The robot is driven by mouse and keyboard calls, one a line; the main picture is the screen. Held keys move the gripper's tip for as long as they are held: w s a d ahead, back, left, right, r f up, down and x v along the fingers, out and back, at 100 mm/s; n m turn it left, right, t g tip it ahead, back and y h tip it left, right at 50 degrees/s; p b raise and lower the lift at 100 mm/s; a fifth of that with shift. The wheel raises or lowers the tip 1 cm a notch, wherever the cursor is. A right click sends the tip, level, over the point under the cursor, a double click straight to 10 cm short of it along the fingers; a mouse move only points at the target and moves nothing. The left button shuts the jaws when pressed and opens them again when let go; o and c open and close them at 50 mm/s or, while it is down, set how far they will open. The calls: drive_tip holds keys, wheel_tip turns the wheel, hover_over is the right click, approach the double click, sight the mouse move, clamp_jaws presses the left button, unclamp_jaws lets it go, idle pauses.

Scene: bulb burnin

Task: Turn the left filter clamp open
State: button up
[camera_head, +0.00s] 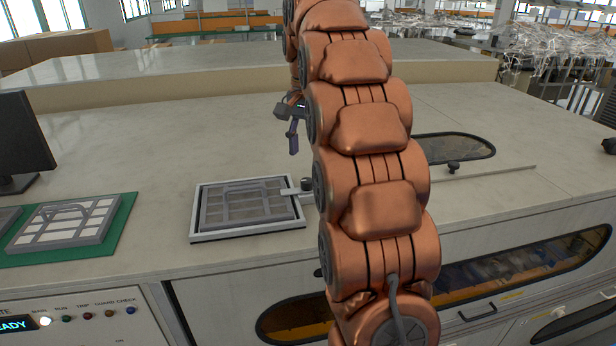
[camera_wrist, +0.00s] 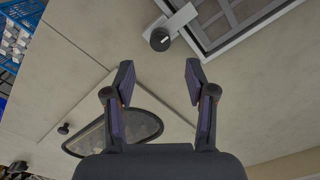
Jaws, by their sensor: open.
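The filter (camera_head: 245,205), a grey grid panel with a handle, lies in a pale frame (camera_head: 215,235) set in the worktop. A clamp (camera_head: 291,191), a pale flat bar with a dark knob, sits at the frame's right side. In the wrist view the clamp bar (camera_wrist: 180,22) reaches from its black knob (camera_wrist: 160,40) over the frame's edge. My gripper (camera_wrist: 158,80) is open and empty, with the knob ahead of the gap between its fingers, apart from them. In the head view my gripper (camera_head: 293,127) shows small beyond the filter; my arm hides the area right of the clamp.
A second filter panel (camera_head: 70,222) lies on a green mat (camera_head: 120,235) at left, near a monitor (camera_head: 20,140). A dark oval window (camera_head: 455,148) with a small knob (camera_head: 453,168) lies right of my arm. The worktop behind the filter is mostly clear.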

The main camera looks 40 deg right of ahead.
sight(307, 180)
drive_tip(key=shift+f+b, duration=1.35)
drive_tip(key=shift+f, duration=0.1)
drive_tip(key=shift+f+p, duration=0.6)
drive_tip(key=shift+f, duration=1.75)
drive_tip(key=shift+c, duration=0.2)
clamp_jaws()
